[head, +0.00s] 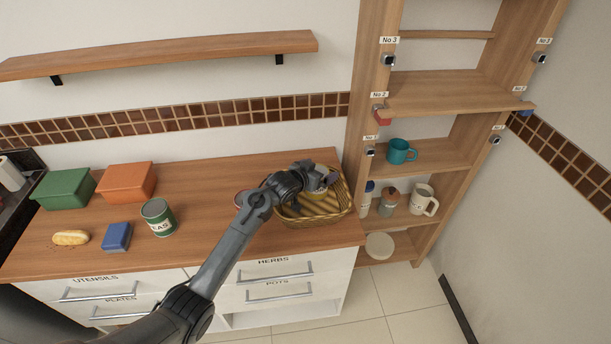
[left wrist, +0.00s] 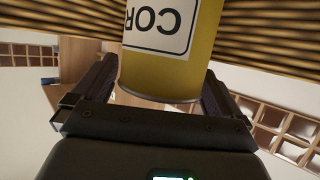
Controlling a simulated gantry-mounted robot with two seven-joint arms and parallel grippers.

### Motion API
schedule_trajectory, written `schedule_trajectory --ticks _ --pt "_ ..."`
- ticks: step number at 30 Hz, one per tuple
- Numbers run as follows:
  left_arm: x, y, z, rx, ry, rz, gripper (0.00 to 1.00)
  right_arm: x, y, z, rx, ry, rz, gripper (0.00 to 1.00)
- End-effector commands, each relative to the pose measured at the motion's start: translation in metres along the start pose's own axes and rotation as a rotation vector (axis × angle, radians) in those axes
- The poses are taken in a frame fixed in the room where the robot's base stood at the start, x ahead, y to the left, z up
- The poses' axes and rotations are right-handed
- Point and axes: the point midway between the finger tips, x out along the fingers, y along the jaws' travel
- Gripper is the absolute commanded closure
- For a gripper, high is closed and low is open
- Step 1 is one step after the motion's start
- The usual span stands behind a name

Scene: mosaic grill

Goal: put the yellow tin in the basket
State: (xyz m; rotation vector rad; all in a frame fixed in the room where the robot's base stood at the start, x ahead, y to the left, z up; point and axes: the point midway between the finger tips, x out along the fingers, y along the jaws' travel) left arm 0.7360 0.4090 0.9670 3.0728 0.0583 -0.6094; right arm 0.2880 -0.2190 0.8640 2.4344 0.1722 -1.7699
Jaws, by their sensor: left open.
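The yellow tin (left wrist: 165,72), with a white label reading "COR", fills the middle of the left wrist view. In the head view a little of the tin (head: 316,190) shows under my left gripper (head: 326,183), within the wicker basket (head: 318,218) at the right end of the counter. My left gripper is open, with its fingers (left wrist: 158,92) on either side of the tin. Basket weave (left wrist: 260,35) shows on both sides of the tin in the left wrist view. Whether the tin rests on the basket floor is hidden. My right gripper is not in view.
On the counter (head: 215,190) stand a green tin (head: 158,217), a blue box (head: 117,237), a bread roll (head: 70,238), a green container (head: 64,188) and an orange container (head: 126,181). A shelf unit with mugs (head: 401,151) stands right of the basket.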

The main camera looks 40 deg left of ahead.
Motion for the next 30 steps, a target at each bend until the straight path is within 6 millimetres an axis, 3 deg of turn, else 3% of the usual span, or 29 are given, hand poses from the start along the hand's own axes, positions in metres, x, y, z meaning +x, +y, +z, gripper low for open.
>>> schedule_trajectory --ticks 16,22,30 --pt "-0.09 0.0 -0.001 0.002 -0.001 -0.001 0.0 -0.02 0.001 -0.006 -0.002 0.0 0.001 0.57" --pt "-0.106 0.0 -0.001 0.0 0.0 -0.001 0.0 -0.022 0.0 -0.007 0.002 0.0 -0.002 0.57" --pt "-0.109 0.0 0.0 0.0 0.0 0.0 0.0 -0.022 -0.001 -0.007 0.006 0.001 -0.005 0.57"
